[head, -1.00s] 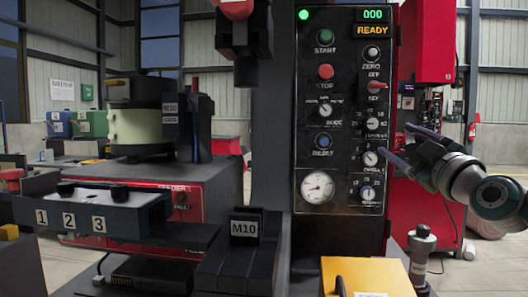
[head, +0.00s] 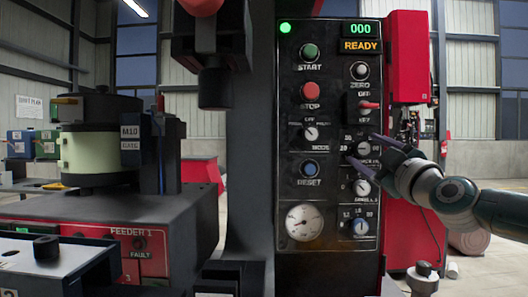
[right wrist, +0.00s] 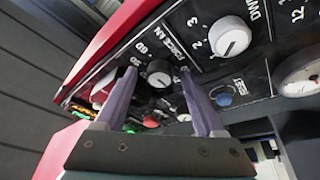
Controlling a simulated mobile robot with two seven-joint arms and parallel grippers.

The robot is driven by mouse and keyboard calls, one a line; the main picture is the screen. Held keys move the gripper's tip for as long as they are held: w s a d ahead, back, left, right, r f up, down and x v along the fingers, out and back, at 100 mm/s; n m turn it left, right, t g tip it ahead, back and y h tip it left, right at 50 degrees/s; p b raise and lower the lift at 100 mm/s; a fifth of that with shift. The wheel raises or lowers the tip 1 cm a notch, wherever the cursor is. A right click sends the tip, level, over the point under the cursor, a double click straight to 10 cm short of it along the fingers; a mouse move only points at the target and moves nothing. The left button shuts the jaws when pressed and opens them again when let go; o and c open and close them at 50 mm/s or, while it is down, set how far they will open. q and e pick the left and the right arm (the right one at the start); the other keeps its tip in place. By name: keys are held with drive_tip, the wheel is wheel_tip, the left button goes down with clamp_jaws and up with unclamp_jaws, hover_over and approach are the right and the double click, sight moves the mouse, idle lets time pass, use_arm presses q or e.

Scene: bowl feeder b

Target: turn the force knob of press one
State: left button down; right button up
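The force knob (head: 365,148) is a small round dial on the black control panel, partly behind my right gripper's fingers in the head view. In the right wrist view the force knob (right wrist: 160,74), by the "FORCE kN" label, shows between the two fingers. My right gripper (head: 361,147) comes in from the right and is open, its fingertips on either side of the knob. In the right wrist view the gripper (right wrist: 159,70) shows gaps between fingers and knob; fingertip depth against the panel is hard to tell. My left gripper is not in view.
The dwell knob (head: 362,187) sits just below, the red key switch (head: 368,105) above, and the blue reset button (head: 310,168) to the left. A pressure gauge (head: 304,222) is lower left. A red cabinet (head: 407,60) stands behind on the right.

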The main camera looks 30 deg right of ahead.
clamp_jaws()
idle(0.3)
drive_tip(key=shift+m, duration=0.4)
drive_tip(key=m+h+p, duration=0.1)
drive_tip(key=m, duration=0.1)
drive_tip(key=m+h, duration=0.1)
drive_tip(key=m, duration=0.2)
drive_tip(key=shift+w+a+f+h+p, duration=0.1)
drive_tip(key=shift+a+h+p, duration=0.05)
drive_tip(key=shift+h+p, duration=0.25)
drive_tip(key=shift+a+m+g+h+p, duration=0.1)
drive_tip(key=shift+m+g+h+p, duration=0.2)
drive_tip(key=shift+m+h, duration=0.85)
drive_tip(key=shift+m+g+h+p, duration=0.2)
drive_tip(key=shift+m+g+h, duration=0.1)
drive_tip(key=shift+m, duration=1.95)
drive_tip(key=shift+f, duration=0.1)
drive_tip(key=shift+o, duration=0.4)
unclamp_jaws()
